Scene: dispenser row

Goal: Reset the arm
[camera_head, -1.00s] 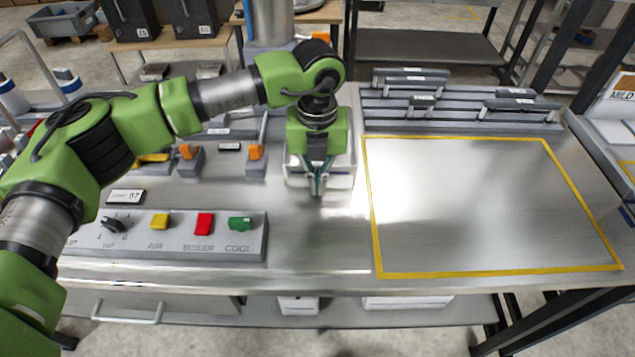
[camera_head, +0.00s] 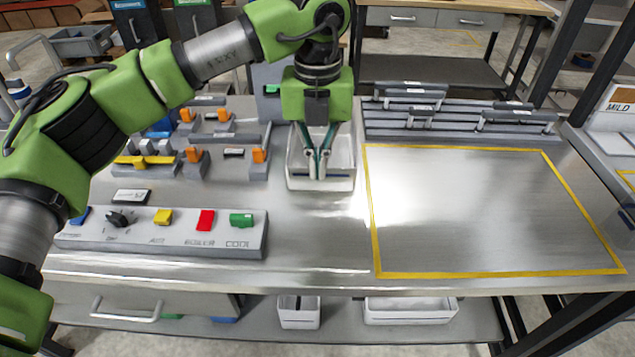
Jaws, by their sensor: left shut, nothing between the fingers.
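My left arm comes in from the left in the head view. My right gripper is not in view.
A control panel (camera_head: 150,242) with blue, yellow, red and green buttons lies front left, with orange-handled fixtures (camera_head: 259,156) behind. A yellow-outlined area (camera_head: 490,205) on the right is bare. A grey rack (camera_head: 460,120) stands behind it.

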